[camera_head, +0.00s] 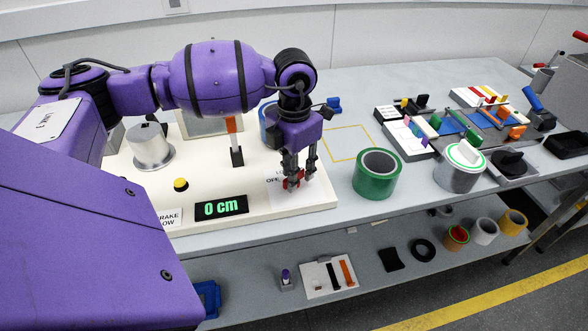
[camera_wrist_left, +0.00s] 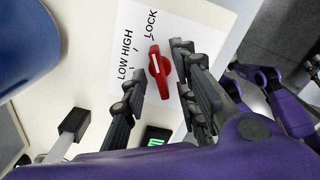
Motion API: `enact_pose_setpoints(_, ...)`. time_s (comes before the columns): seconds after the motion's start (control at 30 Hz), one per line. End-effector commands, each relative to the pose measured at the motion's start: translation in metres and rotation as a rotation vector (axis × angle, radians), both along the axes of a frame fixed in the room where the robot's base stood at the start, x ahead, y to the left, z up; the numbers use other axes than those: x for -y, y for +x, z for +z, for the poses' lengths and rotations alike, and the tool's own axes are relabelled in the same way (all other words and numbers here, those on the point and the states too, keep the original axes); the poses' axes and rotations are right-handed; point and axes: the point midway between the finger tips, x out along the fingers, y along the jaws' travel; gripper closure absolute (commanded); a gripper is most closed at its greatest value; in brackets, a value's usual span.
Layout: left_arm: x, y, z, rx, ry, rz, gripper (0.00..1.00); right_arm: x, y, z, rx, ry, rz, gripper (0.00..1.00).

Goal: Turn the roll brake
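The red roll brake knob (camera_head: 297,183) sits on a white label on the cream board (camera_head: 215,180). In the left wrist view the knob (camera_wrist_left: 160,72) lies beside the words LOW, HIGH and LOCK, its upper end pointing roughly towards LOCK. My left gripper (camera_head: 299,180) is down at the knob with its fingers apart, one on each side. In the left wrist view the gripper (camera_wrist_left: 157,66) shows a small gap beside the knob; I cannot tell whether a finger touches. A display (camera_head: 221,207) reads 0 cm. My right gripper is not in view.
A yellow button (camera_head: 181,184), a metal cylinder (camera_head: 152,150) and an orange-and-black upright (camera_head: 236,155) stand on the board. A green roll (camera_head: 362,181) stands right of it. Trays of tools crowd the bench's right end. A yellow-outlined area (camera_head: 345,145) is clear.

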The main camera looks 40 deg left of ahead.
Motion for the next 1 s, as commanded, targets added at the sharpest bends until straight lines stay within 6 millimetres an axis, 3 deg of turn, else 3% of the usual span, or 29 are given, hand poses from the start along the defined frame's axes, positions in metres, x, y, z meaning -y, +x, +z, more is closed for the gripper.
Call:
enact_pose_setpoints(0.17, 0.000, 0.001, 0.005, 0.002, 0.001, 0.001, 0.73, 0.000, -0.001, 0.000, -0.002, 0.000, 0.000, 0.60)
enact_pose_setpoints(0.27, 0.000, 0.001, 0.019, 0.004, 0.001, 0.001, 0.73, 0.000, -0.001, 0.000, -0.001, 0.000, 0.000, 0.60)
enact_pose_setpoints(0.7, 0.000, 0.001, 0.105, 0.003, -0.001, 0.001, 0.73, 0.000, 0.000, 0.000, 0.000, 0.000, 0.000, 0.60)
enact_pose_setpoints(1.0, 0.000, 0.000, 0.120, -0.001, 0.000, 0.000, 0.73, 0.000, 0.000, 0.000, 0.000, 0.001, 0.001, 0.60)
